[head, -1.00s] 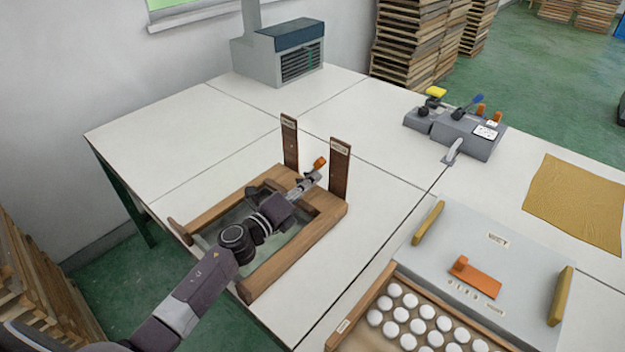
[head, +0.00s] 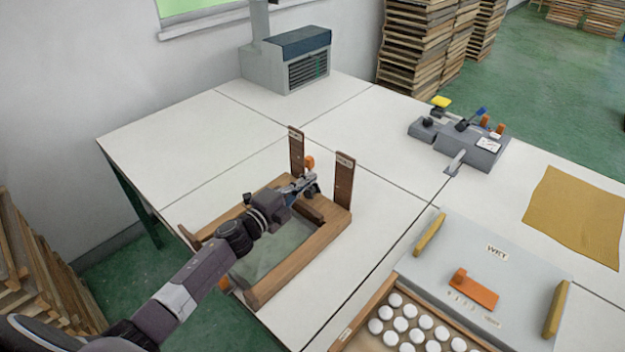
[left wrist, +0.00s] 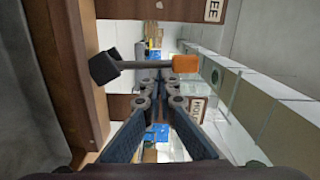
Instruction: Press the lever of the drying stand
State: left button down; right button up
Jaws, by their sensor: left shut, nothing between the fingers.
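The drying stand is a wooden frame (head: 296,262) on the table with two upright labelled posts at its back, a left post (head: 297,152) and a right post (head: 344,181). Its lever has an orange tip (head: 309,161), beside the left post in the head view. In the left wrist view the lever (left wrist: 150,64) runs from a black block to its orange end, across the picture just above my fingertips. My left gripper (head: 303,186) is shut and empty, close to the lever; I cannot tell whether they touch. My right gripper is not in view.
A grey press-like box (head: 480,262) with an orange handle and a tray of white round pieces (head: 372,300) lie at front right. A grey control unit (head: 470,145) and a tan cloth (head: 575,215) lie farther right. A heater-like box (head: 285,65) stands at the back.

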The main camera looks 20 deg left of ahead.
pick_arm(q)
jog(key=shift+w+a+r+n+p, duration=0.15)
jog(key=shift+a+n, duration=0.15)
jog(key=shift+n, duration=0.15)
jog(key=shift+w+a+n+p, duration=0.15)
jog(key=shift+a+n, duration=0.1)
jog(key=shift+n, duration=0.2)
jog(key=shift+w+a+n, duration=0.1)
jog(key=shift+a+n, duration=0.5)
jog(key=shift+n, duration=0.4)
jog(key=shift+w+a+f, duration=0.1)
jog(key=shift+a+f, duration=0.15)
jog(key=shift+a, duration=0.05)
jog(key=shift+a, duration=0.15)
